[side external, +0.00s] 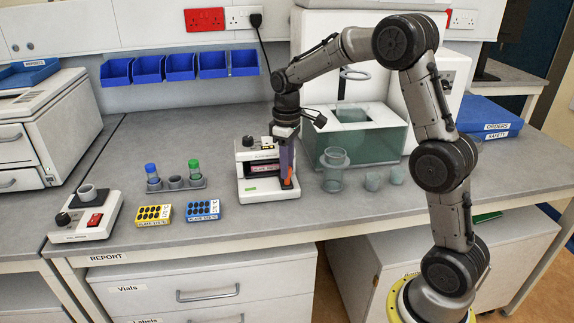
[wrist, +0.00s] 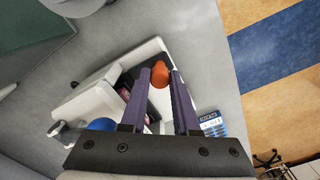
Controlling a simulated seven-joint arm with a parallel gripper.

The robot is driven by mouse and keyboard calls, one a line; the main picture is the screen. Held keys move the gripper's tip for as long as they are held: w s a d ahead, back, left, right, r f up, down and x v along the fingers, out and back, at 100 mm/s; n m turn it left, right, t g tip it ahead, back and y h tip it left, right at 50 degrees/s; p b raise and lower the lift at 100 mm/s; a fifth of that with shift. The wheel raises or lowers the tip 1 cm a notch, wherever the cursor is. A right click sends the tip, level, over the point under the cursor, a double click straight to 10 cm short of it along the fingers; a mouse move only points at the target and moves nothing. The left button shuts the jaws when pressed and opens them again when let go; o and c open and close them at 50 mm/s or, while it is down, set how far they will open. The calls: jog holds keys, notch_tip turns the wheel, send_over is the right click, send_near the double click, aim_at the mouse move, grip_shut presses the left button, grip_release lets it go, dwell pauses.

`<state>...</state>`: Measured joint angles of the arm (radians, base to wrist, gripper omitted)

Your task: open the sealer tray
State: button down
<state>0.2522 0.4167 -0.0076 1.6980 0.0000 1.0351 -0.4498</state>
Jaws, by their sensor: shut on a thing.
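The sealer (side external: 246,172) is a small white machine with a dark front slot, standing on the bench in the middle of the side view. It also shows in the wrist view (wrist: 92,100), below my gripper. An orange handle (side external: 288,182) is at its front right. My gripper (side external: 287,173) reaches down at the sealer's right side, with its purple fingers shut on the orange handle. In the wrist view the handle (wrist: 160,76) sits between the fingertips. The fingers hide part of the sealer's front, and I cannot tell how far the tray is out.
A glass beaker (side external: 334,172) and small cups (side external: 373,181) stand right of the sealer, before a water bath (side external: 375,145). A vial rack (side external: 175,183), a yellow box (side external: 153,215) and a blue box (side external: 203,209) are on the left. The bench directly before the sealer is clear.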

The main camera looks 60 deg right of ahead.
jog(key=shift+r, duration=0.1)
jog(key=s+a, duration=0.7)
jog(key=shift+s+a, duration=0.35)
jog(key=shift+a, duration=0.05)
jog(key=c, duration=0.7)
grip_release()
jog(key=shift+o, duration=0.2)
notch_tip(320, 180, up, 14)
